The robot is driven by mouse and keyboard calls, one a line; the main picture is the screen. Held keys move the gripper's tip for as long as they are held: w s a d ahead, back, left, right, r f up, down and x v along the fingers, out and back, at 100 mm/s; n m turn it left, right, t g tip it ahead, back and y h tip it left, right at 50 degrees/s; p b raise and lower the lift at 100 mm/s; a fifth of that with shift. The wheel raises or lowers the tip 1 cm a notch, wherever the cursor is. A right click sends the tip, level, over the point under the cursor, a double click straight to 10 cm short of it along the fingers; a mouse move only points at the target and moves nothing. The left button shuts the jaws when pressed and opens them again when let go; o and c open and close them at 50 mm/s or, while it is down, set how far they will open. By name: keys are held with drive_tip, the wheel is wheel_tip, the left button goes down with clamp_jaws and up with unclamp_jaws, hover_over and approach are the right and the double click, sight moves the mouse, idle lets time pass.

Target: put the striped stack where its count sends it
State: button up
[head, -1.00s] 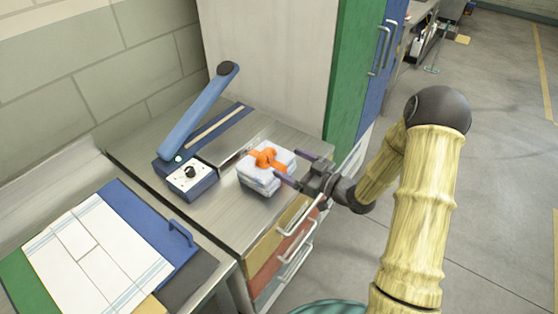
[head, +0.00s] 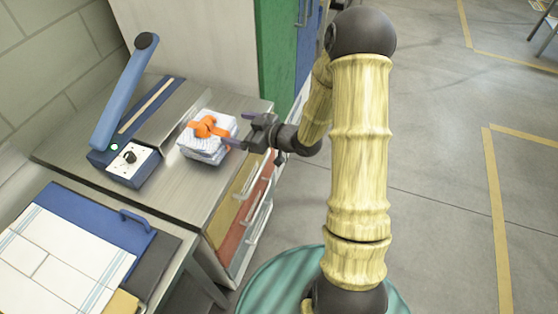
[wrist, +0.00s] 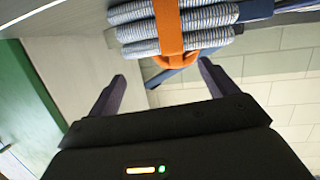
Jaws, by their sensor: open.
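The striped stack (head: 204,152) sits on the metal bench, made of folded white and blue-grey cloth with an orange band (head: 207,127) tied in a knot on top. In the wrist view the stack (wrist: 202,20) shows three striped layers at the top of the picture; the frame edge cuts it, so its full count cannot be told. My gripper (head: 241,129) is open beside the stack's right side, fingers pointing at it. In the wrist view my gripper (wrist: 161,72) has nothing between its fingertips.
A blue sealer-like device (head: 124,165) with a raised arm stands left of the stack. A blue-edged board (head: 95,215) with white panels and a handle lies at front left. Coloured drawers (head: 236,215) are under the bench. A green and blue cabinet (head: 280,65) stands behind. Floor at right is open.

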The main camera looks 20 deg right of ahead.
drive_tip(key=s+d+r+m+g+h, duration=0.1)
drive_tip(key=s+d+m+g+h, duration=0.2)
drive_tip(key=s+d+m+h, duration=0.45)
drive_tip(key=s+r+m+g+h, duration=0.2)
drive_tip(key=s+g, duration=0.3)
drive_tip(key=s, duration=0.8)
drive_tip(key=shift+s+r+h, duration=0.2)
drive_tip(key=shift+r+h, duration=0.15)
drive_tip(key=shift+h, duration=0.3)
drive_tip(key=shift+a, duration=0.1)
